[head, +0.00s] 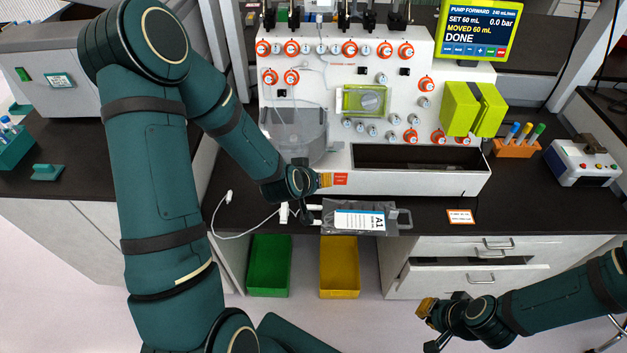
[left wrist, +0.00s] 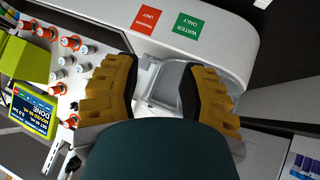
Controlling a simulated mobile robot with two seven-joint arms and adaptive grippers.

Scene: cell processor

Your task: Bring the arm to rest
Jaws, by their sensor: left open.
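My left arm reaches in over the counter. Its gripper (head: 325,180) is in front of the cell processor (head: 420,184), close to the red label on its lower front. In the left wrist view the two yellow-padded fingers of the left gripper (left wrist: 160,75) stand wide apart, with nothing between them. My right gripper (head: 428,312) hangs at the lower right, in front of the drawers and apart from the counter. Its fingers are seen at an angle that hides whether they are open.
A clear bag labelled A1 (head: 360,221) lies at the counter's front edge, below the left gripper. Green (head: 268,266) and yellow (head: 339,268) bins stand under the counter. The pump screen (head: 478,24) reads DONE.

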